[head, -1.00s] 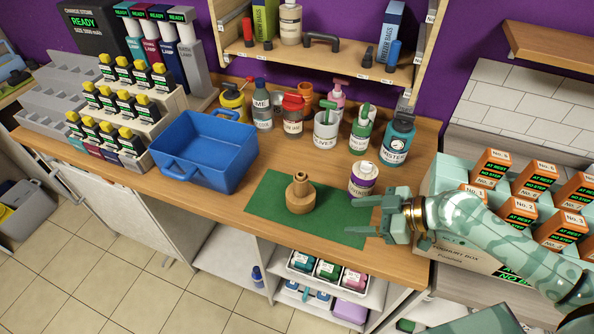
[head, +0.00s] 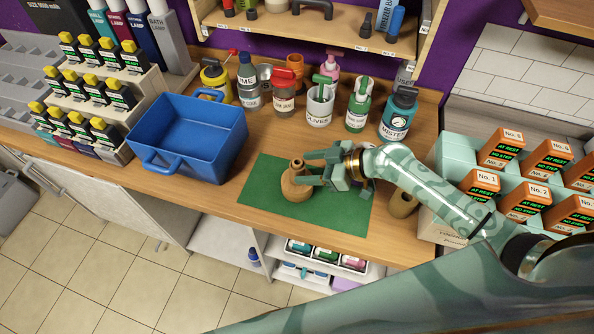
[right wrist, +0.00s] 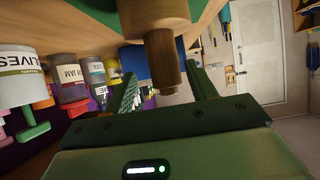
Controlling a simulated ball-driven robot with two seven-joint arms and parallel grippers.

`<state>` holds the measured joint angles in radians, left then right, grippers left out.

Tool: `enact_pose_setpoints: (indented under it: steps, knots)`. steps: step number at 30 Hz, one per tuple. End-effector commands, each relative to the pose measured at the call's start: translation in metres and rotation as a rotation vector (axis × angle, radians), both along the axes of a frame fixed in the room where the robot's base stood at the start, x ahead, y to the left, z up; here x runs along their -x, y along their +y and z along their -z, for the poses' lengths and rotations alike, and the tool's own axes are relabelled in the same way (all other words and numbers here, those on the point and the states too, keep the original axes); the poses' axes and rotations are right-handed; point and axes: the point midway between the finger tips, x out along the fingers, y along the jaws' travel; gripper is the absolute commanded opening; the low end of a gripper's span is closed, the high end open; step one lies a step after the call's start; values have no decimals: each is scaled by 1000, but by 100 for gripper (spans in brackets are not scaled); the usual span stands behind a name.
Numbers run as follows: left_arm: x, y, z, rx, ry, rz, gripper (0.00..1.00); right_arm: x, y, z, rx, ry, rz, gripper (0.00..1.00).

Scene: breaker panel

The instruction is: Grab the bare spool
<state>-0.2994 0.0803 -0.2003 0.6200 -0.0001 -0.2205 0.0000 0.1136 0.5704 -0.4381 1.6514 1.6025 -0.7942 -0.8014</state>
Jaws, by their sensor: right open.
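The bare spool (head: 295,187) is a light wooden piece with a wide round base and a narrow neck. It stands upright on the green mat (head: 260,205). My right gripper (head: 308,168) is open at its right side in the head view, with its fingertips near the neck. In the right wrist view the spool's neck (right wrist: 164,65) shows ahead, in line with the gap between the two open fingers (right wrist: 165,92). I cannot tell whether a finger touches it. My left gripper is not in view.
A blue bin (head: 190,138) stands left of the mat. Several jars and bottles, including the olives jar (head: 319,108), line the back. A brown cylinder (head: 403,204) stands right of the mat, beside my right arm.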

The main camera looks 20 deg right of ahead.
Motion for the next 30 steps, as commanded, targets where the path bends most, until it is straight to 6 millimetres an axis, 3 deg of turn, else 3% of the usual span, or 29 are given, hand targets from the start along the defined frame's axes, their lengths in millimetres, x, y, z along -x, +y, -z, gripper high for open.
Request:
enact_pose_setpoints:
  steps: [12, 19, 20, 24, 25, 30]
  knots:
    - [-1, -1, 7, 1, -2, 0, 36, -21, 40, 28, -1, 0, 0, 57]
    - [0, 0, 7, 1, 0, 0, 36, -22, 41, 29, 2, 1, 1, 57]
    - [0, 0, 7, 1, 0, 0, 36, -22, 41, 29, 2, 1, 1, 54]
    - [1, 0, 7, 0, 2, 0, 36, -22, 41, 29, 1, 0, 1, 15]
    - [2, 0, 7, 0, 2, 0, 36, -22, 41, 29, 1, 0, 1, 9]
    - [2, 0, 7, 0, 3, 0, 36, -22, 41, 29, 1, 1, 1, 9]
